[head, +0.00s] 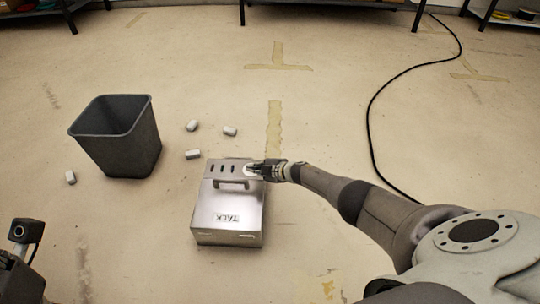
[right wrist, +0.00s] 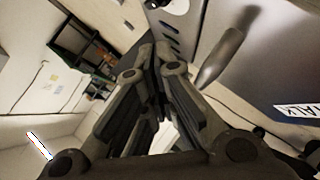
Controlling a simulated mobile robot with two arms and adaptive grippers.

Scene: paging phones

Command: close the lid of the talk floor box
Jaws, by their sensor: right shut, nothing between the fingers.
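The talk floor box (head: 228,200) is a silver metal box on the floor, just below the middle of the head view. Its broad face carries dark slots, a bar handle (head: 231,184) and an upside-down TALK label (head: 225,218). The face looks nearly flat over the box; I cannot tell whether the lid is fully shut. My right gripper (head: 254,169) is shut and empty at the box's far right corner, beside the slots. In the right wrist view its fingers (right wrist: 160,62) are together close to the slotted metal; contact is unclear. My left gripper's fingers are out of view.
A dark grey bin (head: 120,140) stands left of the box. Several small white pieces lie on the floor, one (head: 193,154) just behind the box. A black cable (head: 378,105) curves across the floor at right. Shelving legs (head: 243,14) stand at the back. Floor in front is clear.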

